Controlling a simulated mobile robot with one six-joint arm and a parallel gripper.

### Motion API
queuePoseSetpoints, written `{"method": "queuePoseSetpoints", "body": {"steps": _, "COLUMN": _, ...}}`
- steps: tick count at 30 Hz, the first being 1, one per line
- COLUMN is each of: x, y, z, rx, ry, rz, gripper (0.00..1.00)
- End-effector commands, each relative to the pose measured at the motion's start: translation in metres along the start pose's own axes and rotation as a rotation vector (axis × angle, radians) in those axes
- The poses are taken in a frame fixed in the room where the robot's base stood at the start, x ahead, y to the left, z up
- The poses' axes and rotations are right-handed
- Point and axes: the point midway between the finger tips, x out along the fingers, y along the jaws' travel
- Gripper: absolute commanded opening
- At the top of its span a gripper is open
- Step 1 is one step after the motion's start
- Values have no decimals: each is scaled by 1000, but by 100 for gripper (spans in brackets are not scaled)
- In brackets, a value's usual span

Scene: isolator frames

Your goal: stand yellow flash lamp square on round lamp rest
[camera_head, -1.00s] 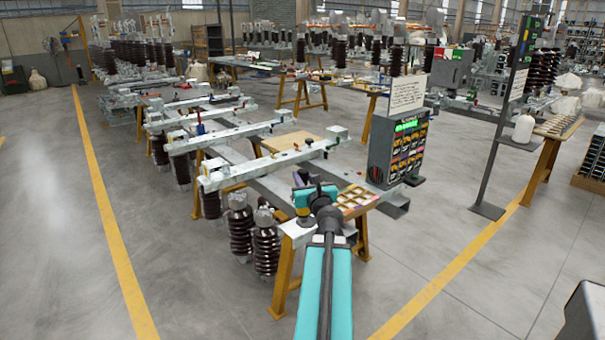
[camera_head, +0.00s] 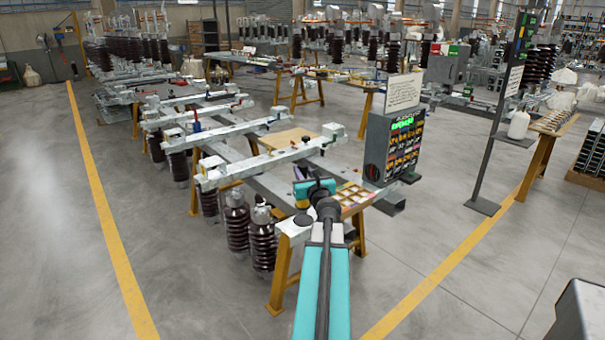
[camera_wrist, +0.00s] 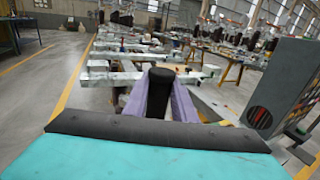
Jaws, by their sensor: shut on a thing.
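My gripper (camera_wrist: 160,105) has purple fingers closed on either side of a dark upright cylinder, which I take to be the flash lamp (camera_wrist: 158,90). Only its black upper part shows; no yellow is visible and its lower end is hidden. In the head view, my gripper (camera_head: 300,174) is a small purple patch beyond my teal wrist, and the lamp cannot be made out there. A dark round disc (camera_head: 303,220), likely the round lamp rest, lies on the near bench end, just nearer than my wrist. It is not visible in the wrist view.
A wooden compartment tray (camera_head: 356,194) is on the bench to the right of my wrist. A dark upright panel (camera_head: 394,150) with a lit green display stands behind it. Dark ribbed insulators (camera_head: 237,228) stand at the left. The floor at left is clear.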

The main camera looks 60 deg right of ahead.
Motion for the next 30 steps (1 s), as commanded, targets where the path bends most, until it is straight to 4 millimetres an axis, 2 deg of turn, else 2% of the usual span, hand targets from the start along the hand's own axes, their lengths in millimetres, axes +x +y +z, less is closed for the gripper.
{"method": "queuePoseSetpoints", "body": {"steps": 8, "x": 1, "y": 0, "z": 2, "rx": 1, "ry": -3, "rz": 0, "gripper": 0}}
{"method": "queuePoseSetpoints", "body": {"steps": 14, "x": 10, "y": -5, "z": 2, "rx": 1, "ry": -3, "rz": 0, "gripper": 0}}
{"method": "queuePoseSetpoints", "body": {"steps": 21, "x": 8, "y": -4, "z": -27, "rx": 3, "ry": -2, "rz": 1, "gripper": 0}}
{"method": "queuePoseSetpoints", "body": {"steps": 30, "x": 8, "y": -4, "z": -33, "rx": 2, "ry": -3, "rz": 1, "gripper": 0}}
